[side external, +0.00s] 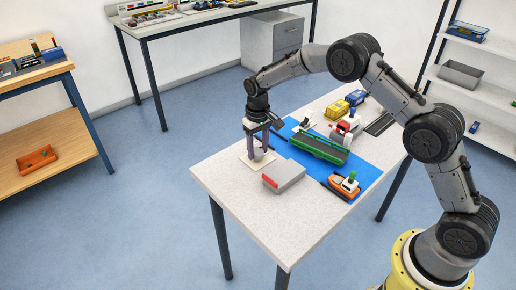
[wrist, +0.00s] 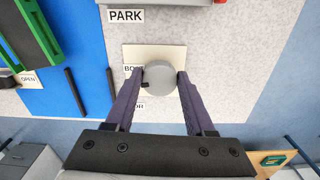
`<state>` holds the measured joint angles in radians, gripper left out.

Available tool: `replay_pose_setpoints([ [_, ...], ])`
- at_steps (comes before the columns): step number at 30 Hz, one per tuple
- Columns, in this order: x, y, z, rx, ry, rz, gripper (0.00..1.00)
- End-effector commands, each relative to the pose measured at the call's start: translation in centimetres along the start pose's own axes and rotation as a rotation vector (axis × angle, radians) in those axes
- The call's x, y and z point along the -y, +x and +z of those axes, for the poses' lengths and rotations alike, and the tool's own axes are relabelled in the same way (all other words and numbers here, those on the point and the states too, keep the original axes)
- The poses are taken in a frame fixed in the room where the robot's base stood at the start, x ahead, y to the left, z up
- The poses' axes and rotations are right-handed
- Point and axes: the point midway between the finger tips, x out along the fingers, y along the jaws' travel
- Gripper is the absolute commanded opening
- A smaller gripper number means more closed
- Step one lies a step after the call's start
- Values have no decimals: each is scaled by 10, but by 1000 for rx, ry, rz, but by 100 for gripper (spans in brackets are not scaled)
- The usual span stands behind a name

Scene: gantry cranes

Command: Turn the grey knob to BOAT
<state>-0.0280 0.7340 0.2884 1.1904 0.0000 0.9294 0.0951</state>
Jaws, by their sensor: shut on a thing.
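The grey knob (wrist: 161,79) sits on a cream plate (wrist: 143,55) near the table's end. My gripper (wrist: 160,76) is shut on the knob, one purple finger on each side. A small black mark on the knob's rim points left and slightly toward the lower edge in the wrist view. It lies beside the label beginning "BO" (wrist: 131,71), whose end is hidden by a finger and the knob. Another label ending in "OR" (wrist: 139,106) is partly covered by the left finger. In the side view my gripper (side external: 258,152) reaches straight down over the plate (side external: 249,163).
A grey box with a red front (side external: 284,177) stands close to the knob, near the PARK label (wrist: 126,16). The table's near corner is clear.

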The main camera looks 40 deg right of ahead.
Motion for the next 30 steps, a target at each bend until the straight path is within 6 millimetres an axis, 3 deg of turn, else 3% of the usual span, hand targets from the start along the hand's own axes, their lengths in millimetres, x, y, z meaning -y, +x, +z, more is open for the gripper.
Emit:
replay_pose_setpoints([
  [12, 1, -2, -1, -2, 185, 0, 0],
  [29, 1, -2, -1, -4, 213, -1, 0],
  [30, 1, -2, -1, -4, 213, -1, 62],
])
